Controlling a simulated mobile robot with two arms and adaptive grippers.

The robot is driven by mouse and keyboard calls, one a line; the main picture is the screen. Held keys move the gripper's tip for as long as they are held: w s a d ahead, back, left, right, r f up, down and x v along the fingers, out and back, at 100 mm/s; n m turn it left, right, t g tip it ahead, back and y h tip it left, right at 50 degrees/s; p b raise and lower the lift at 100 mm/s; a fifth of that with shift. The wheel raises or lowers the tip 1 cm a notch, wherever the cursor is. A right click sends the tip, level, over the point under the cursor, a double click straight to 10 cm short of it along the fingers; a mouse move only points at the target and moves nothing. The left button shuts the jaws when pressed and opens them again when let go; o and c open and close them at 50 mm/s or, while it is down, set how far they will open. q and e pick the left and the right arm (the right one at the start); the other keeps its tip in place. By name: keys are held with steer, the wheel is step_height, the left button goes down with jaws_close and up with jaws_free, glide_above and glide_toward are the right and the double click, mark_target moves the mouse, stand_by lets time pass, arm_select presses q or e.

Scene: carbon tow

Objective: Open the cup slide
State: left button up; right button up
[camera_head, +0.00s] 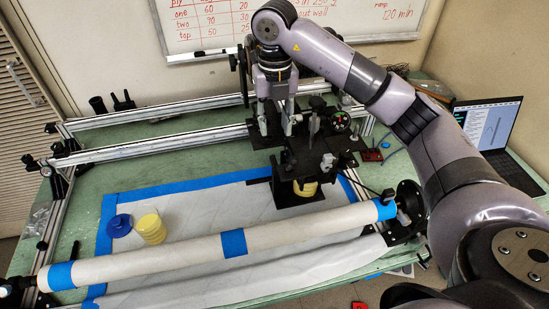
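My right gripper (279,125) reaches down from the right arm over the black carriage (298,160) on the rail frame. Its fingers point down at the carriage's upper parts. I cannot tell whether they grip anything. The cup slide is not clear to me among the carriage's dark parts. A yellow cup (305,188) sits low inside the carriage, partly hidden by its black frame. Another yellow cup (150,229) stands on the white sheet at the left, beside a blue lid-like piece (119,225). My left gripper is not in view.
A white roll with blue tape (180,257) lies across the front of the green table (200,150). Aluminium rails (150,148) run behind the sheet. A laptop (490,122) stands at the right. A whiteboard (210,20) hangs behind.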

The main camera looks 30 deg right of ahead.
mark_target(275, 163)
step_height(275, 163, down, 12)
steer(key=shift+r+p, duration=0.1)
steer(key=shift+p, duration=1.15)
jaws_close()
